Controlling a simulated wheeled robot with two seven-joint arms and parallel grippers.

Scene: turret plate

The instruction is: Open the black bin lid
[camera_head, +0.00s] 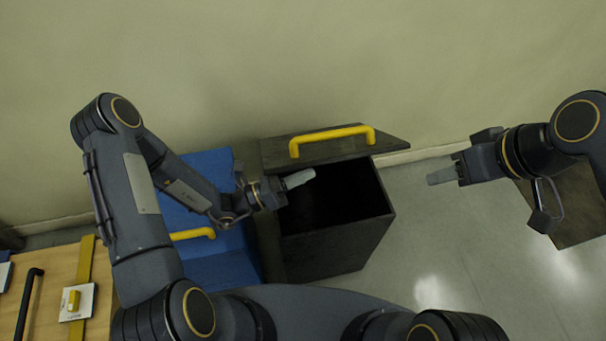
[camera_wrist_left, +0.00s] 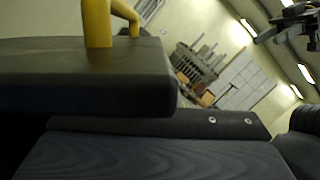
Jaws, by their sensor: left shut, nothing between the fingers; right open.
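The black bin (camera_head: 338,243) stands in the middle of the head view, and its dark inside shows. Its lid (camera_head: 335,149), with a yellow handle (camera_head: 331,139), is tilted up at the back edge. The raised lid (camera_wrist_left: 85,75) and its handle (camera_wrist_left: 97,20) fill the upper left of the left wrist view. My left gripper (camera_head: 299,179) is shut and empty over the left side of the bin's opening, below the lid handle and apart from it. My right gripper (camera_head: 441,176) is open and empty, to the right of the bin.
A blue bin (camera_head: 226,262) with its own yellow handle (camera_head: 192,234) stands directly left of the black bin, partly behind my left arm. A wooden surface (camera_head: 50,262) with a black handle is at far left. The wall is close behind the bins.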

